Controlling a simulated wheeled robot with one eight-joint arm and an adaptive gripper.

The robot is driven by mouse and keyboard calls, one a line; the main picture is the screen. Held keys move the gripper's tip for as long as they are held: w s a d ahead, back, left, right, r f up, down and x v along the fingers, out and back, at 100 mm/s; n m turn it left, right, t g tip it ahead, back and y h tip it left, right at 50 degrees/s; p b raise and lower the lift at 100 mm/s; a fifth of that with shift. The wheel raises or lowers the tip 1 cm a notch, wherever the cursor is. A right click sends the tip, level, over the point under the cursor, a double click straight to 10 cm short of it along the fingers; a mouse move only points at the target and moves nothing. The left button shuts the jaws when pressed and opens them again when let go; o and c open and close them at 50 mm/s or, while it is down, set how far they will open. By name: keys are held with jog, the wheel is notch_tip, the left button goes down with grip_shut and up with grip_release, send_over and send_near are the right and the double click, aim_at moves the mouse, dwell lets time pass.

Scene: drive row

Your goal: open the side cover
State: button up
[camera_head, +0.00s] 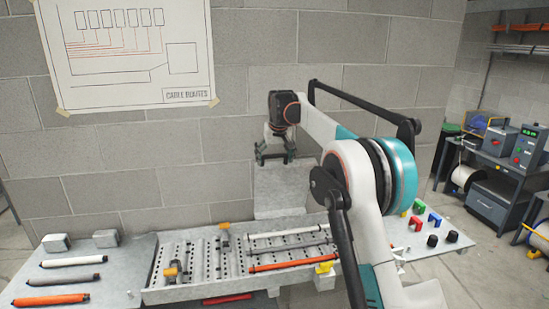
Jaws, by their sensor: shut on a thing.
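A flat grey plate (281,191), which I take to be the side cover, stands raised behind the cable tray against the block wall. My gripper (275,157) is at its top edge, with the dark fingers pointing down, and is shut on it. The exact contact of the fingertips is too small to make out. The perforated metal tray (205,258) lies in front of and below the plate. An orange cable (293,261) and paler cables (287,233) lie along its right part. My own arm hides part of the tray's right end.
Yellow-and-black clips (224,230) stand on the tray. The left table holds white, dark and orange cables (52,299) and two grey blocks (105,238). Coloured clips (434,219) and black knobs (452,236) sit at right. A workbench (490,195) stands far right.

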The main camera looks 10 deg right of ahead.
jog(key=shift+d, duration=0.1)
jog(key=o, duration=1.2)
jog(key=shift+o, duration=0.2)
jog(key=shift+w+d+f, duration=0.1)
jog(key=shift+w, duration=0.05)
jog(key=v, duration=1.2)
